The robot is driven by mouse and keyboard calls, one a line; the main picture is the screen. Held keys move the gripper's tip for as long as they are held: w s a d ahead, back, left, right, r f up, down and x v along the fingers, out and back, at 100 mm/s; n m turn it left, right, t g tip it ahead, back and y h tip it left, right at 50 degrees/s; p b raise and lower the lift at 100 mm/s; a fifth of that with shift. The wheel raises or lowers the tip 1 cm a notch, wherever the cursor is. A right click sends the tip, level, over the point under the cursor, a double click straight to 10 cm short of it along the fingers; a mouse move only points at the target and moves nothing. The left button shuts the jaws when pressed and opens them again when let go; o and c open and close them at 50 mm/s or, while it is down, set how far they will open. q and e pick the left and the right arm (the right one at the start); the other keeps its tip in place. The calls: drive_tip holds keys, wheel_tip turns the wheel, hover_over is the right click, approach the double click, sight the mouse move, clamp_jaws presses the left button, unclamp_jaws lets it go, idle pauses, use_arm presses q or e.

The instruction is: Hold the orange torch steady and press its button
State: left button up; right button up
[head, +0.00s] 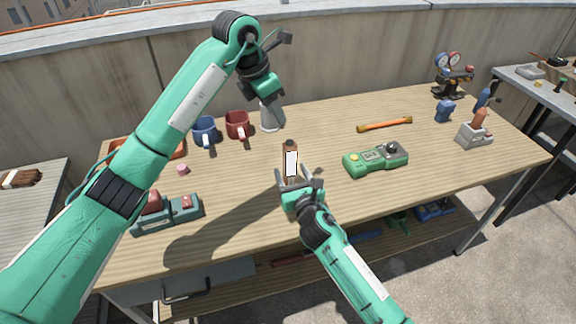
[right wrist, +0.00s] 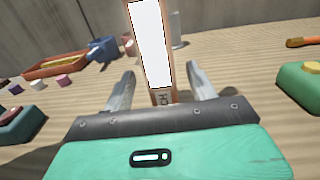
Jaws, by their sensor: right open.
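The torch (head: 291,162), upright with orange-brown edges, a white front panel and a dark top, stands on the workbench (head: 330,195). In the right wrist view the torch (right wrist: 151,45) rises between the fingers, its top cut off by the frame. My right gripper (head: 299,181) is open, with one finger on each side of the torch's lower part; the right wrist view shows gaps beside it. My left gripper (head: 268,98) hangs above the bench, behind and left of the torch and apart from it; its fingers are not clear. I cannot make out the button.
A blue mug (head: 204,131) and a red mug (head: 237,125) stand behind left, beside a pale grey object (head: 272,118). A green meter (head: 376,159) and an orange rod (head: 384,124) lie to the right. A grey-green box with red parts (head: 167,214) sits front left.

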sight(288, 165)
drive_tip(key=shift+x, duration=1.95)
drive_tip(key=shift+c, duration=0.2)
drive_tip(key=c, duration=1.1)
use_arm(q)
clamp_jaws()
use_arm(e)
drive_tip(key=shift+c, duration=0.4)
